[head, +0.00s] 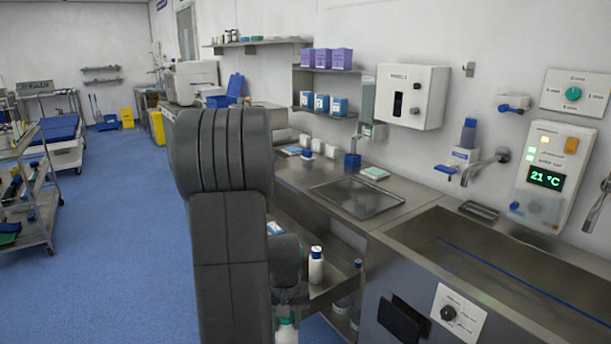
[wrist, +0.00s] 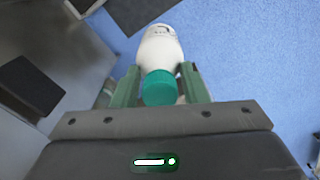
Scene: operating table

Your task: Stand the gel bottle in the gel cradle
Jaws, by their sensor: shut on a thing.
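A white bottle with a green cap, which looks like the gel bottle (wrist: 161,47), is between the two green fingers of my gripper (wrist: 158,72). My gripper is shut on it, with the cap toward the palm. The bottle also shows at the bottom edge of the head view (head: 287,334), cap up and roughly upright, with its lower part cut off. It hangs over the floor beside the steel counter. My arm hides most of the gripper in the head view. I cannot tell for sure which thing is the gel cradle; a small blue holder (head: 352,161) stands on the counter.
A white bottle with a blue cap (head: 316,267) stands on a shelf under the counter, close to my gripper. The counter (head: 300,176) holds a flat steel tray (head: 357,198). A sink (head: 470,255) is at right. Blue floor (head: 110,220) is open at left.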

